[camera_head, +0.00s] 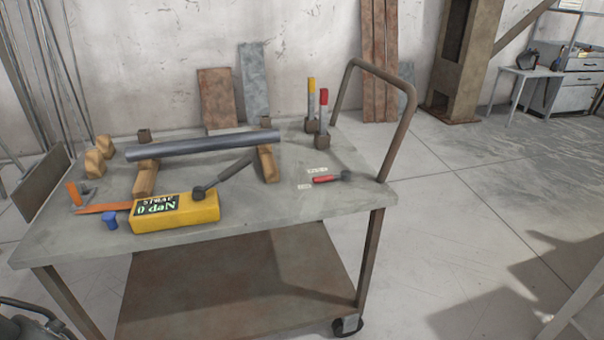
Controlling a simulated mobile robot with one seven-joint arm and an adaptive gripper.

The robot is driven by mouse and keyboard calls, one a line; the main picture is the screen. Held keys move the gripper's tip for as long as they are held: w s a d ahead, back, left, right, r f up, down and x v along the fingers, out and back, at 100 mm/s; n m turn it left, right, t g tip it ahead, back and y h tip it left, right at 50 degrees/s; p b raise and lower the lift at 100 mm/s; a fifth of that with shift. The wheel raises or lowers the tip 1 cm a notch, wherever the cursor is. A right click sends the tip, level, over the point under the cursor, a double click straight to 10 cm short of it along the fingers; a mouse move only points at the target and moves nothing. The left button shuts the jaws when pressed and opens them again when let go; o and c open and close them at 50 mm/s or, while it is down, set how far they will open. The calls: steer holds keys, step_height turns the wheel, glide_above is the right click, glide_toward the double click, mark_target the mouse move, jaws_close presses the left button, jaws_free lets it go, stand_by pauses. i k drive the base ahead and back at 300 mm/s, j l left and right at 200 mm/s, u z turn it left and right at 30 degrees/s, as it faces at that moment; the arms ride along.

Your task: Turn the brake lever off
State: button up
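A short lever with a red grip (326,179) lies nearly flat at the right side of the cart's top, its dark pivot at its right end. Two small white labels sit beside its grip, one behind it and one at its left end; their print is too small to read. This looks like the brake lever, but no name on it is legible. Two other levers stand upright behind it, one yellow-tipped (311,95) and one red-tipped (324,110). My gripper is not in view.
The grey metal cart (230,222) has a tall tube handle (404,118) just right of the red lever. A yellow box reading "STRAP 0 daN" (205,210), a dark crank handle (236,170) and a steel tube (205,144) on wooden blocks occupy the left and middle. Floor at right is open.

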mark_target(345, 175)
steer(key=i+z, duration=0.2)
steer(key=i, duration=0.7)
